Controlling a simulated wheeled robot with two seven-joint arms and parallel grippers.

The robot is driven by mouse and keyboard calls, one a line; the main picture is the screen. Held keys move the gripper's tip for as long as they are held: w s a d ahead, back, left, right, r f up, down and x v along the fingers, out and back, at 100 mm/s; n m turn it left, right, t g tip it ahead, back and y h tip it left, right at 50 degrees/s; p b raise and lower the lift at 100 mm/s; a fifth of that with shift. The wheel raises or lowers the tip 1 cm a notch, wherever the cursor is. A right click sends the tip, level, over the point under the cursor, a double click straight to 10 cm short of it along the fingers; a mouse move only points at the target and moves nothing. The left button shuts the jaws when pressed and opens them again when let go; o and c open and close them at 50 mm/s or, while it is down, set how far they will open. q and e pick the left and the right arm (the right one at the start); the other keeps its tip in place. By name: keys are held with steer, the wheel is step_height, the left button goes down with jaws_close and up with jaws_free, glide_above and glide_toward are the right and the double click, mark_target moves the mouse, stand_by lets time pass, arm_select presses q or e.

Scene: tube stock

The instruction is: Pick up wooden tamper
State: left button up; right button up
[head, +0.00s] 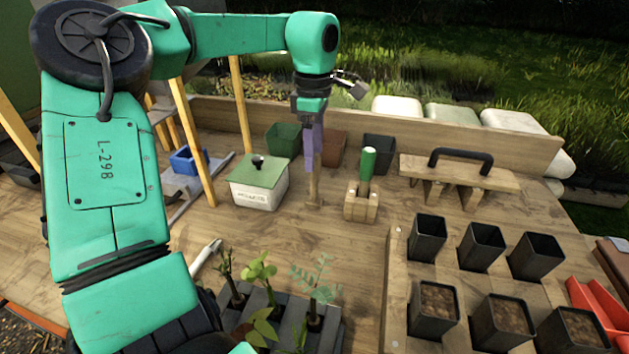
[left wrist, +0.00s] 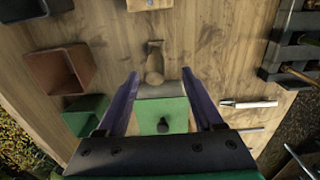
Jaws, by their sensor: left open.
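The wooden tamper (head: 314,191) is on the bench between the white box with the green lid and the wooden block with the green-handled tool. It also shows in the left wrist view (left wrist: 154,66), just beyond the fingertips; I cannot tell for sure whether it stands or lies. My left gripper (head: 311,166) points down over it, and its purple fingers hide part of it in the head view. In the left wrist view the fingers (left wrist: 159,74) are wide apart with nothing held between them. My right gripper is not in view.
The green-lidded white box (head: 258,194) is close on the left, and the wooden block (head: 361,203) close on the right. Green (head: 284,140) and dark (head: 379,153) pots stand behind. A seedling tray (head: 260,312) is in front. Bare bench lies between.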

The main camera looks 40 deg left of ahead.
mark_target(315, 173)
arm_select(q)
steer(key=f, duration=0.4)
steer(key=f+p, duration=0.1)
steer(key=f, duration=0.1)
steer(key=shift+w+a+f, duration=0.25)
steer(key=shift+w+f, duration=0.1)
jaws_close()
